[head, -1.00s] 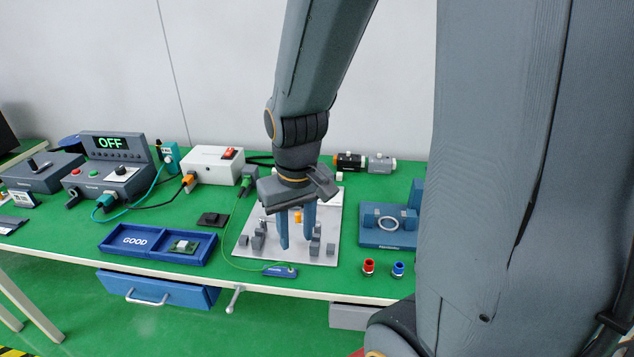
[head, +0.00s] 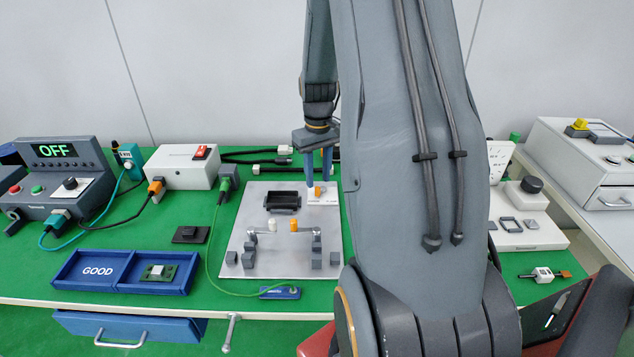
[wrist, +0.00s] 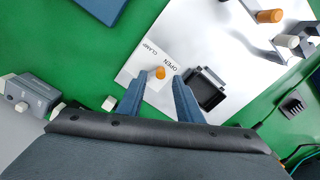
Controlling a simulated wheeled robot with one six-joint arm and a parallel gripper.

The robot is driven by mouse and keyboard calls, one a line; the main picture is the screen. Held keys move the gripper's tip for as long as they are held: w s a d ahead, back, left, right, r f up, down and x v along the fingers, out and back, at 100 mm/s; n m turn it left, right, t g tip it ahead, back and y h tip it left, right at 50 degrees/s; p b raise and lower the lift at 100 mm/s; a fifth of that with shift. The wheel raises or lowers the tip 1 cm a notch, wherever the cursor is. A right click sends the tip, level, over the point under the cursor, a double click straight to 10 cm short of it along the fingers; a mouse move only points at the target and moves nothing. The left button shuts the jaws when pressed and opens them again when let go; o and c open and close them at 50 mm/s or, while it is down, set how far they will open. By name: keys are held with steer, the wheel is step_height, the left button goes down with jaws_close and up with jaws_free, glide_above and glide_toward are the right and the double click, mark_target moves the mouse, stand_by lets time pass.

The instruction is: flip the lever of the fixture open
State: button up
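The fixture is a light grey plate (head: 254,208) with a black rectangular nest (head: 283,201), which also shows in the wrist view (wrist: 207,90). Its lever has an orange knob (head: 318,190) at the plate's back right, by a white label reading OPEN and CLAMP (wrist: 160,56). My gripper (head: 318,181) is open, with its two blue fingers pointing down above that corner. In the wrist view the orange knob (wrist: 160,73) appears between the fingertips, with space on either side; whether the fingers reach its height is unclear. Two clamp arms carry a white tip (head: 272,225) and an orange tip (head: 295,225).
Grey blocks (head: 316,258) stand on the plate's front. A blue GOOD tray (head: 125,286), a white box (head: 180,168) and a green cable (head: 210,235) lie left. My arm hides the table right of the plate.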

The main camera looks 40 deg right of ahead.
mark_target(317, 187)
steer(key=shift+f, duration=1.75)
jaws_close()
steer(key=shift+w+a+m+p, duration=0.15)
steer(key=shift+m+p, duration=0.15)
steer(key=shift+m, duration=0.2)
jaws_free()
steer(key=shift+r, duration=0.1)
